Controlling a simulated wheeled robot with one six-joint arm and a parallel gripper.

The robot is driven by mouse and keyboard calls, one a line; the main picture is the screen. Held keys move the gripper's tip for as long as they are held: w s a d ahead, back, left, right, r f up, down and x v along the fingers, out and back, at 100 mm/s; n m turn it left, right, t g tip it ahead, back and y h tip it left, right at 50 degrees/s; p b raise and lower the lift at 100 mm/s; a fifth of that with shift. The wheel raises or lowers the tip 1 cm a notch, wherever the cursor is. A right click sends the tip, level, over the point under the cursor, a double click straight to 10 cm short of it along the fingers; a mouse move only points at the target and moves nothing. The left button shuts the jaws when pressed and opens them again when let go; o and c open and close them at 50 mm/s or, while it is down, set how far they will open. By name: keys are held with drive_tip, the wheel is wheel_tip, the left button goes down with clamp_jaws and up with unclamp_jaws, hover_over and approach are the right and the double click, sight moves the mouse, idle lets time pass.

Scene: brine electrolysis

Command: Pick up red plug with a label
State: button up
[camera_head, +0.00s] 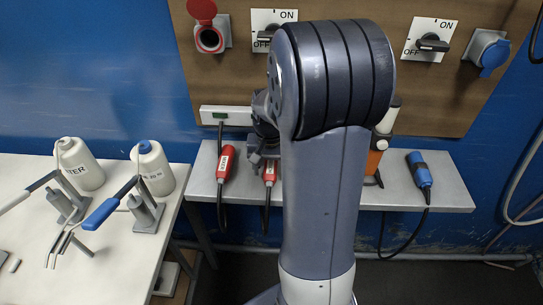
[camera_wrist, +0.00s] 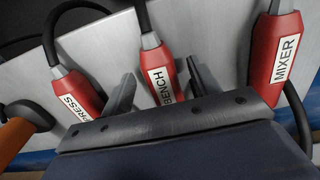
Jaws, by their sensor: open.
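Three red plugs with white labels lie on the grey shelf (camera_head: 445,190). In the wrist view the PRESS plug (camera_wrist: 78,92) is at the left, the BENCH plug (camera_wrist: 156,62) in the middle and the MIXER plug (camera_wrist: 276,55) at the right. My gripper (camera_wrist: 160,88) is open, with its two fingers apart on either side of the BENCH plug; nothing shows it gripping the plug. The lower end of that plug is hidden by my gripper. In the head view two red plugs show, a left one (camera_head: 225,163) and one beside my arm (camera_head: 269,172); my arm hides part of the shelf.
A blue plug (camera_head: 419,172) and an orange-and-white device (camera_head: 376,155) are right of my arm. Switches and sockets, one red (camera_head: 209,38) and one blue (camera_head: 489,52), are on the board above. A white table (camera_head: 120,255) with bottles stands left. Plug cables hang off the shelf's front.

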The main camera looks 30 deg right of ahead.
drive_tip(key=shift+f, duration=0.4)
drive_tip(key=shift+c, duration=0.2)
drive_tip(key=c, duration=1.1)
